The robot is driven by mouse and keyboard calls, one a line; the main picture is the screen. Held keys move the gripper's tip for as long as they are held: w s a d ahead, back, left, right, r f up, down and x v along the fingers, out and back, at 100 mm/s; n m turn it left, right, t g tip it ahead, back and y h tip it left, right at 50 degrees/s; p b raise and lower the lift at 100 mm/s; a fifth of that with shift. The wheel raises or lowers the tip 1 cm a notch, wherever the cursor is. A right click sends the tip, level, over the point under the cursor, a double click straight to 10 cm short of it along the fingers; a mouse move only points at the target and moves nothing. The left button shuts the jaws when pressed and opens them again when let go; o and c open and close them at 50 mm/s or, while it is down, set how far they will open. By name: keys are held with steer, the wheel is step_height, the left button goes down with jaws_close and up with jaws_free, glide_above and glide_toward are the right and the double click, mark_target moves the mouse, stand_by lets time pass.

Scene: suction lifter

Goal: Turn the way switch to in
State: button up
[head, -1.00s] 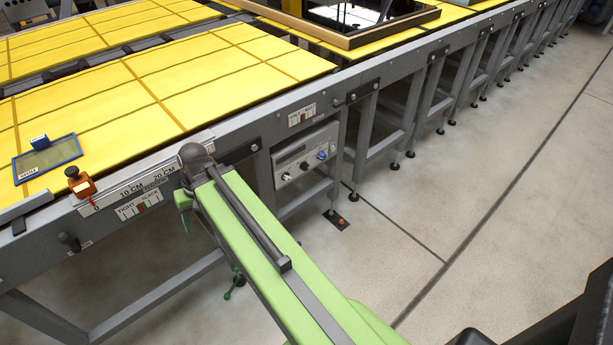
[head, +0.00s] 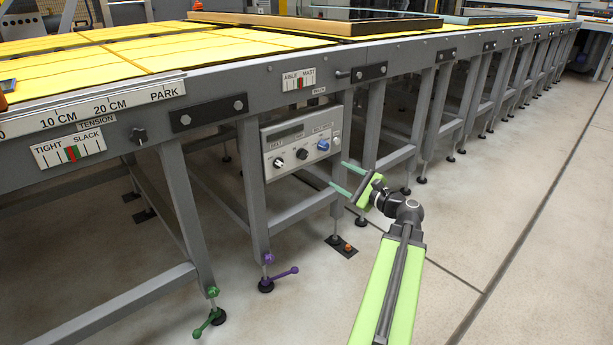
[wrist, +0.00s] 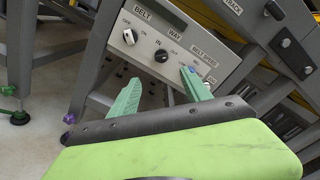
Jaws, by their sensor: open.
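The grey control panel (head: 300,143) hangs under the conveyor frame; it also fills the upper middle of the wrist view (wrist: 215,50). The way switch (wrist: 161,56) is the black middle knob, between the IN and OUT labels; in the head view it is the dark knob (head: 302,153). Its pointer direction is too small to tell. The belt knob (wrist: 129,37) is on its left and the blue belt speed knob (wrist: 193,69) on its right. My gripper (head: 346,178) is open and empty, in front of the panel's lower right. In the wrist view its green fingers (wrist: 160,80) straddle the line toward the way switch, apart from it.
The conveyor frame's legs (head: 182,215) stand left of and behind the panel. Purple (head: 282,273) and green (head: 208,322) foot levers stick out near the floor. A tension scale (head: 68,147) is on the frame at left. The floor at right is clear.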

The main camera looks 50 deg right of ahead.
glide_toward(305, 155)
steer(key=w, duration=0.9)
steer(key=shift+w+d, duration=0.25)
steer(key=shift+d, duration=0.1)
